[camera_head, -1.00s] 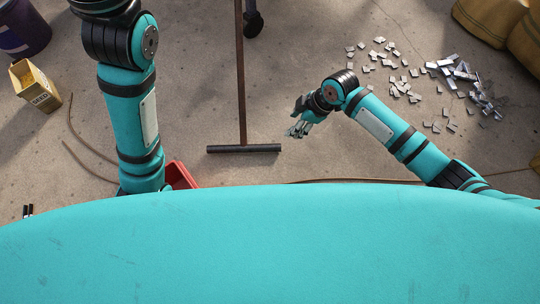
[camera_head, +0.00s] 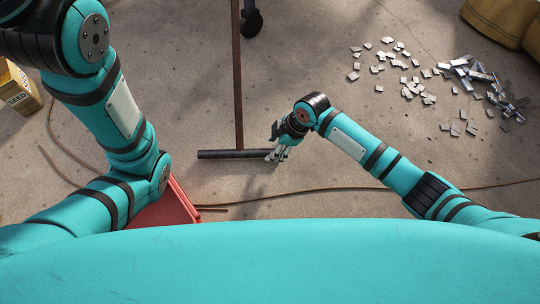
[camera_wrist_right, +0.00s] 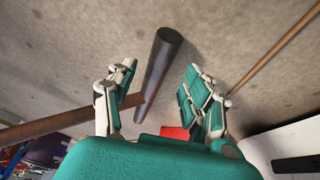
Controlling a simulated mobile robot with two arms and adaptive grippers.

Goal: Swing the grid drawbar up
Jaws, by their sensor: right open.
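The grid drawbar is a T: a rusty rod (camera_head: 238,80) runs down from the top of the head view to a dark round crossbar (camera_head: 225,154). My right gripper (camera_head: 281,153) is at the right end of the crossbar. In the right wrist view the crossbar (camera_wrist_right: 161,55) lies between the spread fingers of the open gripper (camera_wrist_right: 160,80), with visible gaps on both sides. The rod (camera_wrist_right: 60,127) goes off to the left there. The palm hides the lower part of the view. My left gripper is outside the frames; only its arm shows.
A red bin (camera_head: 178,207) stands beside my left arm. A seed box (camera_head: 18,90) is at the left edge. A black caster wheel (camera_head: 251,22) is near the rod's top. Metal pieces (camera_head: 480,80) lie scattered at right. A thin brown line (camera_head: 340,190) crosses the floor.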

